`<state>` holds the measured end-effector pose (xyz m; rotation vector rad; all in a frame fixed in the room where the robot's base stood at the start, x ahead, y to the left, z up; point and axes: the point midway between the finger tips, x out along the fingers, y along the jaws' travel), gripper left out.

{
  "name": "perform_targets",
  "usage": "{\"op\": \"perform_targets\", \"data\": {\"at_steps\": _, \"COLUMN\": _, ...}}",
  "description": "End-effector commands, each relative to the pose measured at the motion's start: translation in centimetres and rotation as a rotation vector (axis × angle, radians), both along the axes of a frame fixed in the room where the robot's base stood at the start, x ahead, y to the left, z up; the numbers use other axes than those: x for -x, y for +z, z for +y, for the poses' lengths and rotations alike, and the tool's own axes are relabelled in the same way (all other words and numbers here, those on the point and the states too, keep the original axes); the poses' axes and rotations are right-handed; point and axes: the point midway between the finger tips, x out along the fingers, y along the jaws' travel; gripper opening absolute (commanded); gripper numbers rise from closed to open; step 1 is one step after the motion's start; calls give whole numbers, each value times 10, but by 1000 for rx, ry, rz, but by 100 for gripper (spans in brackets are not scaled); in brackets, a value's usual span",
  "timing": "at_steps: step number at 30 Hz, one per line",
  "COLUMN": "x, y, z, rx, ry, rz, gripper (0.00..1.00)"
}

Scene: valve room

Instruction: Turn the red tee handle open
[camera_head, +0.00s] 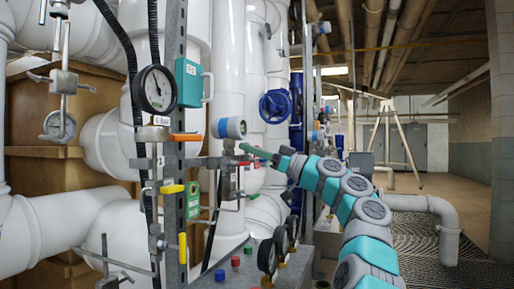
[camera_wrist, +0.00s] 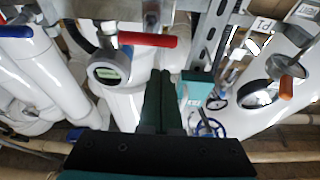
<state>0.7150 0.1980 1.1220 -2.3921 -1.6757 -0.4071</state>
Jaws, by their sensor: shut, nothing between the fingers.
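A red handle (camera_wrist: 147,39) lies crosswise on a metal valve at the top middle of the wrist view. In the head view, a small red part (camera_head: 250,163) shows just below my gripper (camera_head: 245,150), partly hidden; I cannot tell if it is the same handle. My gripper also shows in the wrist view (camera_wrist: 162,76), its dark green fingers shut together and empty. The fingertips point toward the valve and appear just below and right of the red handle. I cannot tell whether they touch anything.
A round-faced instrument (camera_wrist: 108,70) sits left of the fingers. A blue handwheel (camera_head: 277,106) is behind my gripper. An orange handle (camera_head: 186,137), a yellow handle (camera_head: 172,189) and a pressure gauge (camera_head: 155,89) line the left post. Open floor (camera_head: 420,235) lies to the right.

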Motion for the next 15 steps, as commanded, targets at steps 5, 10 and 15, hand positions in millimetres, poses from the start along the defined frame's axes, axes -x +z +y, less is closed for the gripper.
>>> {"op": "perform_targets", "data": {"at_steps": 5, "x": 1, "y": -16, "z": 1, "rx": -2, "ry": 3, "rz": 0, "gripper": 0}}
{"op": "perform_targets", "data": {"at_steps": 10, "x": 0, "y": -25, "z": 0, "rx": -1, "ry": 0, "rz": 1, "gripper": 0}}
{"op": "perform_targets", "data": {"at_steps": 15, "x": 1, "y": -28, "z": 0, "rx": 0, "ry": 1, "rz": 1, "gripper": 0}}
